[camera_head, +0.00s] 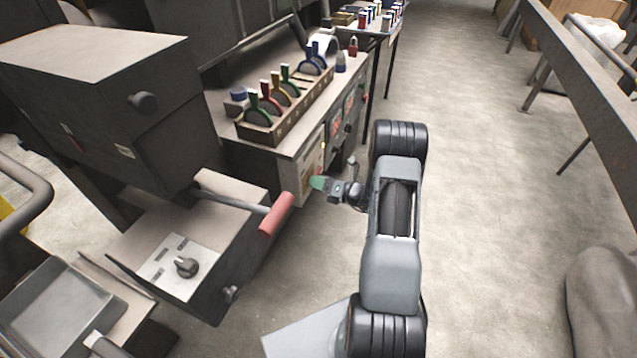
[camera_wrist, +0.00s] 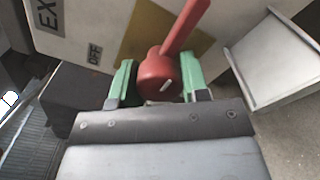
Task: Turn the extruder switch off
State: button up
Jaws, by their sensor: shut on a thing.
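The extruder switch (camera_wrist: 158,68) is a red rotary knob with a round hub and a long red lever, on a pale panel with a tan plate behind it. In the wrist view its lever points up and to the right, away from the OFF label (camera_wrist: 94,54) at left. My gripper (camera_wrist: 160,88) has its green fingers on both sides of the hub and is shut on it. In the head view my gripper (camera_head: 320,184) is at the front panel of the grey cabinet (camera_head: 312,165); the switch cannot be made out there.
A partly cut-off label beginning EX (camera_wrist: 47,14) is on the panel. A red-handled lever (camera_head: 276,214) sticks out left of my gripper. A rack of coloured-handled tools (camera_head: 290,112) stands on the cabinet top.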

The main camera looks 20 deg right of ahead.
jog(key=shift+n, duration=0.3)
jog(key=shift+c, duration=0.3)
jog(key=n+b, duration=0.2)
jog(key=n, duration=0.1)
jog(key=shift+f+n, duration=0.1)
jog(key=shift+n, duration=0.3)
jog(key=n+b, duration=0.3)
jog(key=n, duration=0.1)
jog(key=shift+n, duration=0.3)
jog(key=n+b, duration=0.4)
jog(key=n, duration=0.1)
jog(key=shift+d+f, duration=0.1)
jog(key=shift+n+b, duration=1.6)
jog(key=shift+n, duration=0.3)
jog(key=shift+w+r, duration=0.1)
jog(key=shift+r, duration=0.15)
jog(key=o, duration=0.9)
